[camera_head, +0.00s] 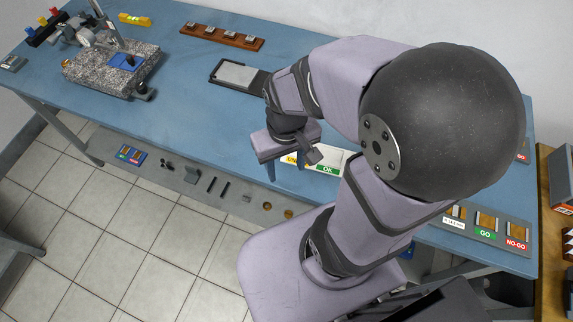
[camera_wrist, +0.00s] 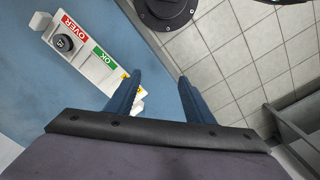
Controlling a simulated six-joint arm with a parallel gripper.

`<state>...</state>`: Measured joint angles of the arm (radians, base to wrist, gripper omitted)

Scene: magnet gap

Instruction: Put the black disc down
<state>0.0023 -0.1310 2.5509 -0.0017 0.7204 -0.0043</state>
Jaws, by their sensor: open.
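The black disc (camera_wrist: 62,42) shows in the wrist view as a small round dark piece with a pale mark on top. It rests on the white tray (camera_wrist: 83,67), beside the red OVER label and apart from my fingers. In the head view my arm hides the disc; part of the tray (camera_head: 329,157) shows with its OK label. My gripper (camera_wrist: 159,78) is open with nothing between its fingers, near the table's front edge and beside the yellow-label end of the tray. It also shows in the head view (camera_head: 286,172).
A granite block (camera_head: 110,70) with a gauge stand is at the left. A wooden rack (camera_head: 222,37) and a dark tray (camera_head: 238,75) lie behind my gripper. GO and NO-GO trays (camera_head: 485,228) are at the right. The blue table (camera_head: 180,110) is clear at centre left.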

